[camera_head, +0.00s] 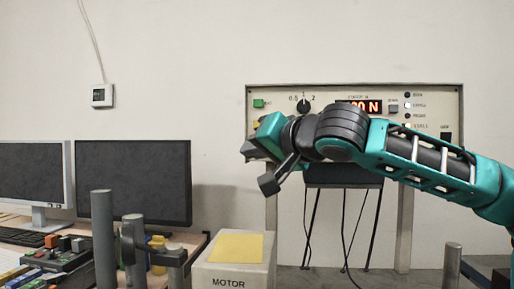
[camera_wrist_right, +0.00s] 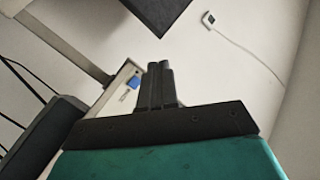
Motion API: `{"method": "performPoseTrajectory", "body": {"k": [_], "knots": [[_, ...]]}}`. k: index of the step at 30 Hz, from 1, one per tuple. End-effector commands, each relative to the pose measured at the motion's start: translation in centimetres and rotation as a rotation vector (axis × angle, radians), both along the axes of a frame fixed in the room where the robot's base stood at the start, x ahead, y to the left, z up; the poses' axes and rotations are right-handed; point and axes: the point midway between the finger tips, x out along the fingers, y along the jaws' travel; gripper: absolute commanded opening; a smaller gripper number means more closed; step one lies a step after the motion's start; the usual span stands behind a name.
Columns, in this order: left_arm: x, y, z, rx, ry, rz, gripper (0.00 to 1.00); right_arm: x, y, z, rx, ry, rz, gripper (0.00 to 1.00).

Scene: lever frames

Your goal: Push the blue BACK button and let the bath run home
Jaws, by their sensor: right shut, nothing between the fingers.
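The control panel (camera_head: 428,97) stands against the back wall, its lower middle and left hidden behind my right arm. My right gripper (camera_head: 248,151) is at the panel's lower left edge in the head view, fingers shut and empty. In the right wrist view the closed fingertips (camera_wrist_right: 159,66) point up the picture. A blue button (camera_wrist_right: 134,83) sits on the panel's pale edge, just left of the fingers in that view; I cannot tell the gap in depth. The blue button does not show in the head view. I cannot make out the bath. My left gripper is out of view.
The panel also has a green button (camera_head: 258,103), a knob (camera_head: 303,107), a partly covered red display (camera_head: 365,106) and indicator lamps. A box marked MOTOR (camera_head: 235,262) stands in front. Grey posts (camera_head: 103,235) and monitors (camera_head: 132,180) are at left.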

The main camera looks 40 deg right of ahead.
Motion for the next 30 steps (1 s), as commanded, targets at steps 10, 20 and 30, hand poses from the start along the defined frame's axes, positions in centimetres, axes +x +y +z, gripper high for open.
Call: {"method": "performPoseTrajectory", "body": {"k": [10,20,30], "knots": [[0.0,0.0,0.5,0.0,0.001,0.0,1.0,2.0,-2.6,0.0,0.003,0.003,-0.003,0.0],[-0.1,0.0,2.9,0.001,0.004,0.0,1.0,4.7,-5.9,0.5,0.004,0.002,0.0,0.0],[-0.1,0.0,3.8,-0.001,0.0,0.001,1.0,5.5,-6.9,0.0,0.0,0.001,0.0,0.0]]}}
